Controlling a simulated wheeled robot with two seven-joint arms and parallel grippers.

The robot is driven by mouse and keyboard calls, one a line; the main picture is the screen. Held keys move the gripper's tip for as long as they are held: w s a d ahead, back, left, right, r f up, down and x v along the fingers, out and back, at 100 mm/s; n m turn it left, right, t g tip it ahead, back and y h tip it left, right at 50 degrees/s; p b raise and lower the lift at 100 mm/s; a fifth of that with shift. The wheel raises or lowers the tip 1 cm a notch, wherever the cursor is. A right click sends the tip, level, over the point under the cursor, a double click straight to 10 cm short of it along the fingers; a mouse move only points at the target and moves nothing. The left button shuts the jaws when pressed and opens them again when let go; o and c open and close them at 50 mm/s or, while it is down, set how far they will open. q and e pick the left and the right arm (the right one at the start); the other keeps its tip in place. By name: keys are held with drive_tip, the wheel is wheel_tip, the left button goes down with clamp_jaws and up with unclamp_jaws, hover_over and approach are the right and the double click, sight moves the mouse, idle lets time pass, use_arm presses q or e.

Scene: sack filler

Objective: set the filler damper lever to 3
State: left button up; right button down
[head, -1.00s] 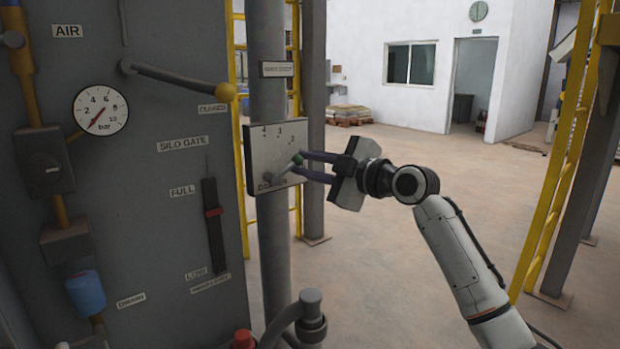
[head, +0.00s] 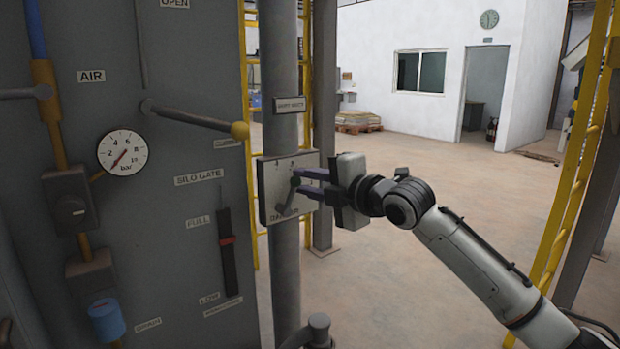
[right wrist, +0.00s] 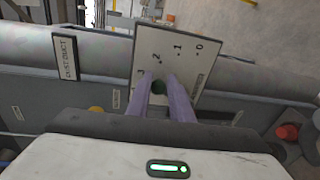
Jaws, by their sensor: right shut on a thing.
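The filler damper lever (head: 287,203) is a short grey handle on a pale number plate (head: 269,212) fixed to a grey post. It points up and slightly right. My right gripper (head: 297,181) comes from the right and is shut on its knob, which is mostly hidden by the fingers. In the right wrist view the dark green knob (right wrist: 158,88) shows between the purple fingers, near the marks 2 and 3; the mark nearest the fingertips is partly covered, so the exact setting is unclear. My left gripper is not in view.
Left of the plate stands a grey panel with a pressure gauge (head: 122,153), a silo gate lever with a yellow knob (head: 239,130) and a level slot (head: 228,252). A yellow ladder (head: 251,100) stands behind the post. Open floor (head: 420,200) lies to the right.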

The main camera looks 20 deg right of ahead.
drive_tip(key=shift+s+a+f, duration=0.2)
drive_tip(key=shift+a+f, duration=0.5)
drive_tip(key=shift+a, duration=0.05)
drive_tip(key=c, duration=1.5)
unclamp_jaws()
drive_tip(key=shift+s+r, duration=0.1)
drive_tip(key=shift+s, duration=0.05)
drive_tip(key=shift+o, duration=0.8)
drive_tip(key=shift+d+r, duration=0.15)
drive_tip(key=shift+d, duration=0.05)
drive_tip(key=b+v, duration=0.1)
drive_tip(key=v, duration=0.9)
drive_tip(key=shift+c, duration=0.2)
